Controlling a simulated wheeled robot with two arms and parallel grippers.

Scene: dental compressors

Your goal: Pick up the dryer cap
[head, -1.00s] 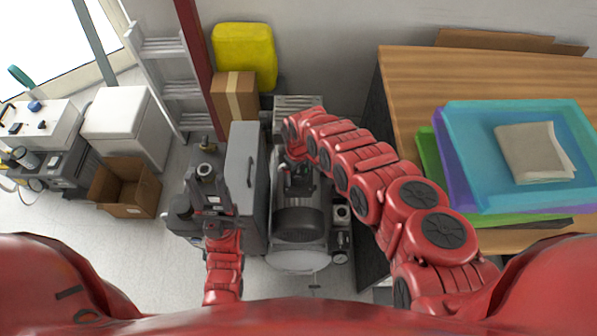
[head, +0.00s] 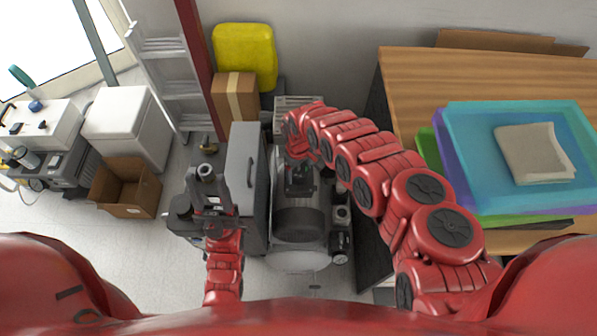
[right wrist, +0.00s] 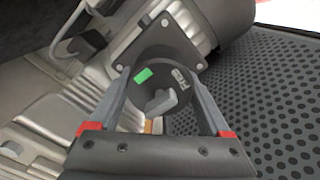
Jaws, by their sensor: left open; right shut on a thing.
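The dryer cap (right wrist: 162,80) looks like a dark round cap with a green label and a grey lever. In the right wrist view it sits between the two fingers of my right gripper (right wrist: 160,92), which is shut on it. The cap is at the end of a metal body with a square flange. In the head view my right gripper (head: 299,180) is over the middle compressor (head: 300,222), and the cap cannot be made out there. My left gripper (head: 212,192) is open above the dark equipment at the left of the grey cabinet.
A grey cabinet (head: 243,175) stands between my two grippers. A wooden table (head: 410,90) with stacked trays (head: 470,145) is at the right. A cardboard box (head: 235,97), a yellow container (head: 244,55) and a ladder (head: 165,70) stand behind. An open carton (head: 125,187) is on the floor at left.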

